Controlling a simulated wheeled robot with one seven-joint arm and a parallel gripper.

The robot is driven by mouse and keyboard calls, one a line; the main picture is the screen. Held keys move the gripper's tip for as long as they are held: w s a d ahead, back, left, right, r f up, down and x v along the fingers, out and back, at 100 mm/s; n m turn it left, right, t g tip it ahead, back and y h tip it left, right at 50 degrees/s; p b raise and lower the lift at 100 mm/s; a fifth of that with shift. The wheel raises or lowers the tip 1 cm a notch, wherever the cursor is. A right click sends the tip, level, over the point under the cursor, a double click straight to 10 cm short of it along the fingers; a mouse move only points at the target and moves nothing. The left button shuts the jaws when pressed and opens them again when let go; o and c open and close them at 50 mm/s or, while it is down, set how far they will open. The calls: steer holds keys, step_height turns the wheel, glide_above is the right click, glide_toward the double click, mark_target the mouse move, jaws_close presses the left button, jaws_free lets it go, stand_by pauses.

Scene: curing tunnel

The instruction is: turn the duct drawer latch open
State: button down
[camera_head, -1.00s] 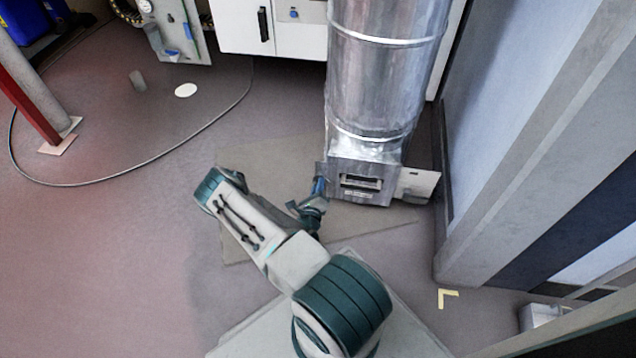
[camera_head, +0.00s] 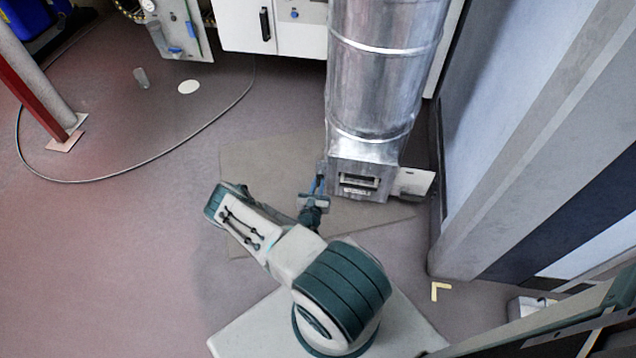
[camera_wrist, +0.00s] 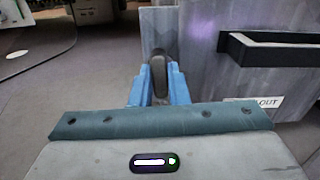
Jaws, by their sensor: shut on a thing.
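The silver duct (camera_head: 375,85) ends near the floor in a boxy section with a drawer front (camera_head: 358,186) and a dark handle, which also shows in the wrist view (camera_wrist: 270,48). My gripper (camera_head: 317,186) is at the left edge of this box. In the wrist view, the blue fingers of my gripper (camera_wrist: 160,88) are shut on the dark, upright latch lever (camera_wrist: 158,72), one finger on each side. The lever stands in front of a grey plate left of the drawer front. Its lower end is hidden between the fingers.
A flat plate (camera_head: 412,182) sticks out from the duct box's right side. A grey wall (camera_head: 530,140) rises further right. A cable (camera_head: 130,174) curves over the floor at left. A white cabinet (camera_head: 268,25) stands behind. The floor left of my arm is clear.

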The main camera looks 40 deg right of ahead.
steer(key=shift+a+m, duration=0.1)
steer(key=shift+m, duration=0.3)
steer(key=c, duration=1.4)
jaws_free()
